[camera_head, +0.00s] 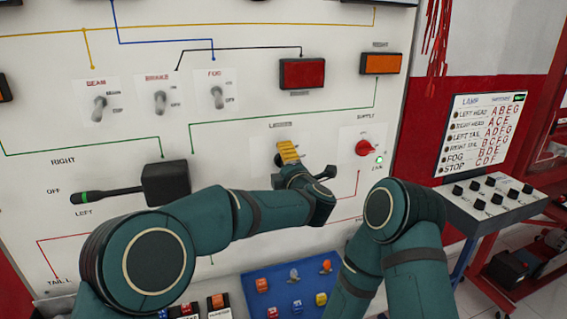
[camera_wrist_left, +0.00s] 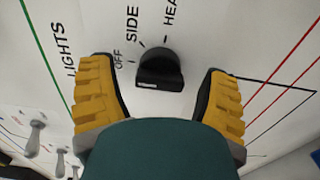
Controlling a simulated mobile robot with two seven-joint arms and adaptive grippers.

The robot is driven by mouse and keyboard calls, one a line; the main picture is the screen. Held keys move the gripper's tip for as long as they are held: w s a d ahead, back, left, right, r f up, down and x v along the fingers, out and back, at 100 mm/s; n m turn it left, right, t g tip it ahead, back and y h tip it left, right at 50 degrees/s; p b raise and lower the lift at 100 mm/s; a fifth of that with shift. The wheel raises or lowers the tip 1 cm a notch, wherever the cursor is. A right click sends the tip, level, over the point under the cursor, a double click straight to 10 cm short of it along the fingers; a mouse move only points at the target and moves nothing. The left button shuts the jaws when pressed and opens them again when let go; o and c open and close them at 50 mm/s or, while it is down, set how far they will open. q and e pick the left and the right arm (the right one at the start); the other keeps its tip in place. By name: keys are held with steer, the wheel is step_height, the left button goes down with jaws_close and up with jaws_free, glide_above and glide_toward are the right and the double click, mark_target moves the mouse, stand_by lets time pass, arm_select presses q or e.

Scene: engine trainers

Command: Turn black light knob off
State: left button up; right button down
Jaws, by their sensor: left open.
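The black light knob (camera_wrist_left: 160,70) sits on the white panel beside the printed words OFF, SIDE and HEAD, the last one cut off. A short white mark shows on its lower left face; I cannot tell which label it is set to. My left gripper (camera_wrist_left: 160,75) is open, with one yellow-padded finger on each side of the knob and a gap on both sides. In the head view my left gripper (camera_head: 287,152) is at the panel under the LIGHTS label and hides the knob. My right arm shows at lower right, but its gripper is not visible.
A red supply knob (camera_head: 369,147) is right of my left gripper. A black lever switch (camera_head: 165,184) sticks out at left. Three toggle switches (camera_head: 160,102) are above left. A blue board (camera_head: 290,292) with small parts lies below. A switch box (camera_head: 490,200) stands at right.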

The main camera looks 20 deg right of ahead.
arm_select(q)
steer(key=s, duration=0.7)
steer(key=shift+d, duration=0.1)
